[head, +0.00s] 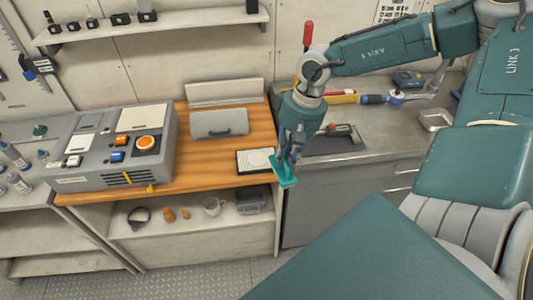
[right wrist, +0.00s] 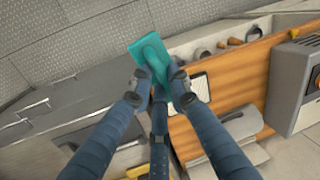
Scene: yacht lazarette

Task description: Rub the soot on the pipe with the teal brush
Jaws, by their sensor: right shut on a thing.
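The teal brush (head: 286,173) is held in my right gripper (head: 287,152), which is shut on it. It hangs in front of the wooden counter's right end, beside the grey workbench. In the right wrist view the teal brush (right wrist: 147,50) sticks out beyond the fingertips of the right gripper (right wrist: 158,85). The brush's working face is turned away or too small to make out. I cannot make out a pipe or soot in either view. My left gripper is not in view.
A grey control box (head: 118,146) with an orange knob stands on the wooden counter (head: 195,177). A black-edged pale pad (head: 254,161) lies close to the gripper. An open shelf below holds a mug (head: 212,207) and small items. The grey workbench (head: 350,165) carries tools.

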